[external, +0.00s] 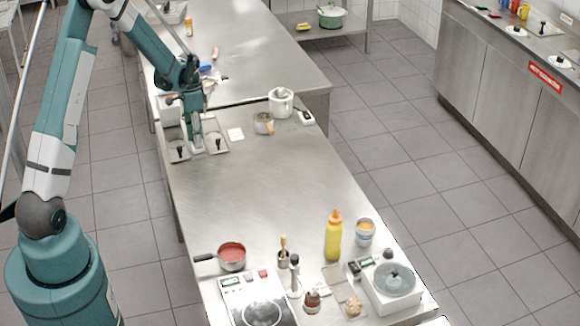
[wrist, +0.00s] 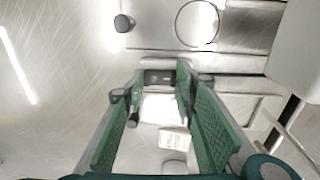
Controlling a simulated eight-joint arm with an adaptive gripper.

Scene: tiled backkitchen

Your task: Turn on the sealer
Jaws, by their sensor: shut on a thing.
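My gripper (external: 197,128) points down at the far left of the steel counter, in front of a light box-like appliance (external: 170,110) that may be the sealer. My arm hides part of this appliance. In the wrist view my gripper's two green fingers (wrist: 159,80) have a small dark grey block (wrist: 158,77) between their tips. I cannot tell what this block belongs to. Below it in that view are a bright white surface (wrist: 158,108) and a small printed label (wrist: 174,142).
Two steel lids with black knobs (external: 180,153) lie just below my gripper. A white card (external: 236,134), a small pot (external: 263,124) and a white lidded container (external: 281,101) stand to its right. The counter's middle is clear. Bottles, a saucepan (external: 232,256) and a scale crowd the near end.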

